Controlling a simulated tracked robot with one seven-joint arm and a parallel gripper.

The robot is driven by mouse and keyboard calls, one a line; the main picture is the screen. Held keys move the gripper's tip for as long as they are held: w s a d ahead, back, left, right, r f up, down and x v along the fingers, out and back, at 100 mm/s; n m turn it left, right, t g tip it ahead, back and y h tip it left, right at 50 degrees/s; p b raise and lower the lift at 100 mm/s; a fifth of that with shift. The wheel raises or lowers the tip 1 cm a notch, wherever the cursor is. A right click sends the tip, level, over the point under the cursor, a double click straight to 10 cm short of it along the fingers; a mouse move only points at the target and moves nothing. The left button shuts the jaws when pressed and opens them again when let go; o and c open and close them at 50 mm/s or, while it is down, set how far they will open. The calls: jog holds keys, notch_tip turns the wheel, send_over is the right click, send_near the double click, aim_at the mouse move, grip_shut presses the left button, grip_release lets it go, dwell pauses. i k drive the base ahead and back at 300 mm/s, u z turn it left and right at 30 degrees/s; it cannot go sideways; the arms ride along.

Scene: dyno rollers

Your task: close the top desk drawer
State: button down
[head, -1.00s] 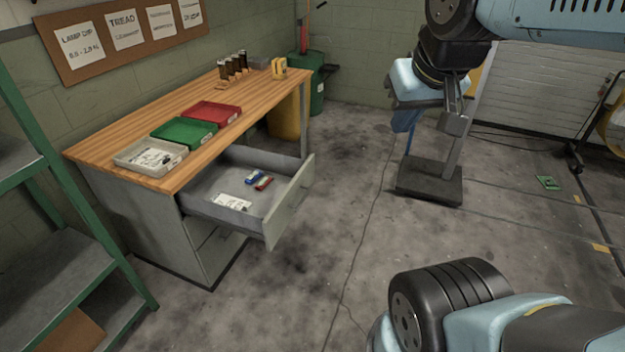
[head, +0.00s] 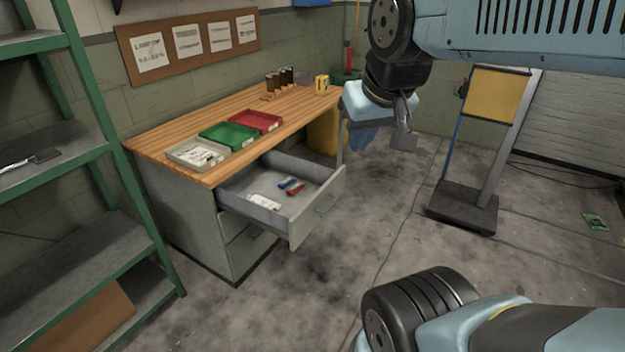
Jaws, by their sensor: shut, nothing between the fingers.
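The top desk drawer (head: 318,207) is pulled well out of the wooden-topped desk (head: 150,142), with its grey front and handle facing right. Inside lie a blue item and a red item (head: 296,190) and a white label-like piece (head: 264,202). My gripper (head: 362,142) hangs down from my arm at the upper middle, up and to the right of the drawer in the picture. Its fingers are shut and empty, and they appear apart from the drawer. The fingertips are small and partly hidden by the hand.
White (head: 197,155), green (head: 228,136) and red (head: 256,122) trays sit on the desktop. A green shelf unit (head: 150,225) stands at the left. A stand with a yellow panel (head: 497,95) is at the right. The floor right of the drawer is clear.

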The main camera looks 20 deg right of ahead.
aim_at(299, 214)
jog(key=u, duration=0.15)
jog(key=i, duration=1)
jog(key=z, duration=0.05)
